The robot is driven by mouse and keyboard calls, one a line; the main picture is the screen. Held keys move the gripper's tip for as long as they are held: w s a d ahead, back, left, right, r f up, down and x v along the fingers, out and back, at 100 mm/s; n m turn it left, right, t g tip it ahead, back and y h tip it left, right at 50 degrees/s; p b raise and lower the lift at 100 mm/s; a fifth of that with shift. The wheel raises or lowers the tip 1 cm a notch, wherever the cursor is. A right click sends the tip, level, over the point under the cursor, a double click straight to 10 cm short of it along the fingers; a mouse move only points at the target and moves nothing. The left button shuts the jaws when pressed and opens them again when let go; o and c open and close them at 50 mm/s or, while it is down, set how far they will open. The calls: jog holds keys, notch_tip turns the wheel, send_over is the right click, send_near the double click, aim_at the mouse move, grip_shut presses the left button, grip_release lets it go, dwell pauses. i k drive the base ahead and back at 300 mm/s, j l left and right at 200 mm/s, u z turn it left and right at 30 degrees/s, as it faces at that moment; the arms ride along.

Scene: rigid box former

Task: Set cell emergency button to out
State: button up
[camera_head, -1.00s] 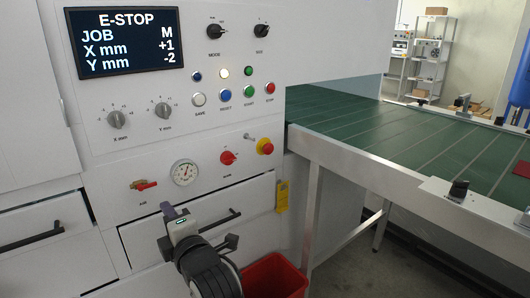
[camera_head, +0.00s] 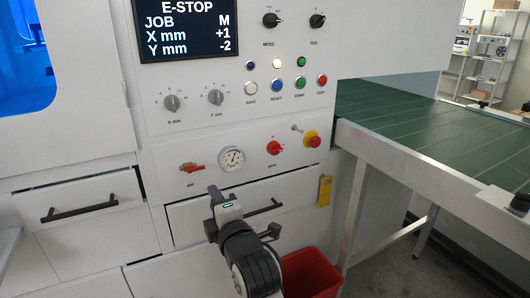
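The cell emergency button (camera_head: 313,141) is a red mushroom head on a yellow collar, at the right end of the lower panel. Whether it is pressed in or out I cannot tell from its shape. The display (camera_head: 189,28) above reads E-STOP, JOB M, X mm +1, Y mm -2. My gripper (camera_head: 217,197) is in front of the drawer below the gauge, lower and to the left of the button and apart from it. Its fingers are seen from behind and partly hidden, so their opening is unclear.
A red rotary switch (camera_head: 274,148), a gauge (camera_head: 231,158) and a red air valve (camera_head: 191,167) sit left of the button. A drawer (camera_head: 187,214) stands slightly out below. A yellow tag (camera_head: 325,189), red bin (camera_head: 311,273) and green conveyor (camera_head: 420,130) are on the right.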

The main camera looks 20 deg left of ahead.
aim_at(316, 141)
jog(key=i+l+u, duration=0.1)
jog(key=i+u, duration=0.15)
jog(key=i, duration=0.25)
jog(key=i+l+u, duration=0.2)
jog(key=i, duration=0.3)
